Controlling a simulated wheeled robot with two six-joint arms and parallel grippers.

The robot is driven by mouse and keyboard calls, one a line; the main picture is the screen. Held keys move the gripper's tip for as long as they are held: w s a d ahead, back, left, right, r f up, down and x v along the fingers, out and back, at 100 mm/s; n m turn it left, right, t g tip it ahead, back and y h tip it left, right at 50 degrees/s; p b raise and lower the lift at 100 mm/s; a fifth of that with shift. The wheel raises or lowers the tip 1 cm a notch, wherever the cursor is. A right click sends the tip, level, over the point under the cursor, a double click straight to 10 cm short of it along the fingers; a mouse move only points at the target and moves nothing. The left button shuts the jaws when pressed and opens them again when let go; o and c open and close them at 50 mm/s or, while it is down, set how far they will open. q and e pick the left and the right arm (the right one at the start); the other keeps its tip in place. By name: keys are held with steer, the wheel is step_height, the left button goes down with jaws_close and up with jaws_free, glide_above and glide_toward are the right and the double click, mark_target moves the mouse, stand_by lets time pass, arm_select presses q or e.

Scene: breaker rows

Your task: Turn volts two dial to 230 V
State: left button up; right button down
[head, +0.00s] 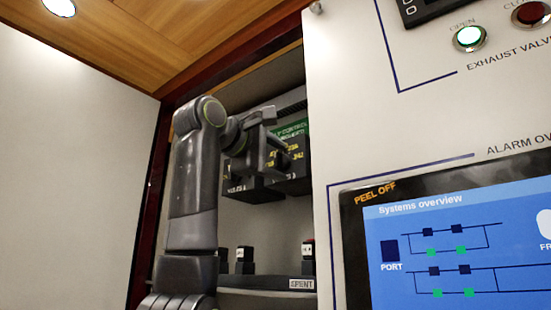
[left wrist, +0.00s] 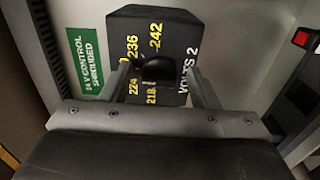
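The volts two dial is a black box (left wrist: 180,27) with yellow numbers and white "VOLTS 2" lettering, turned sideways in the left wrist view. Its dark knob (left wrist: 156,70) sits between the two fingers of my left gripper (left wrist: 158,75), with gaps showing at both sides. The numbers 236, 242, 224 and 218 show; the 230 mark is mostly hidden. I cannot tell exactly where the knob points. In the head view my left gripper (head: 272,150) is in front of the black dial boxes (head: 292,186) and covers much of them. My right gripper is in neither view.
A green "24 V control" sign (left wrist: 87,60) is beside the dial box. A red button (left wrist: 301,38) is at the right of the wrist view. Below in the head view is a ledge marked "SPENT" (head: 301,284). A white panel with a blue screen (head: 460,250) borders the recess.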

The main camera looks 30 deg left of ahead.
arm_select(q)
steer(key=shift+s+f+b, duration=0.1)
steer(key=shift+s+b, duration=0.25)
steer(key=shift+s, duration=0.2)
steer(key=s+a+b, duration=0.1)
steer(key=s+b, duration=0.3)
steer(key=s, duration=1.2)
steer(key=shift+a+b, duration=0.15)
steer(key=shift+b, duration=0.2)
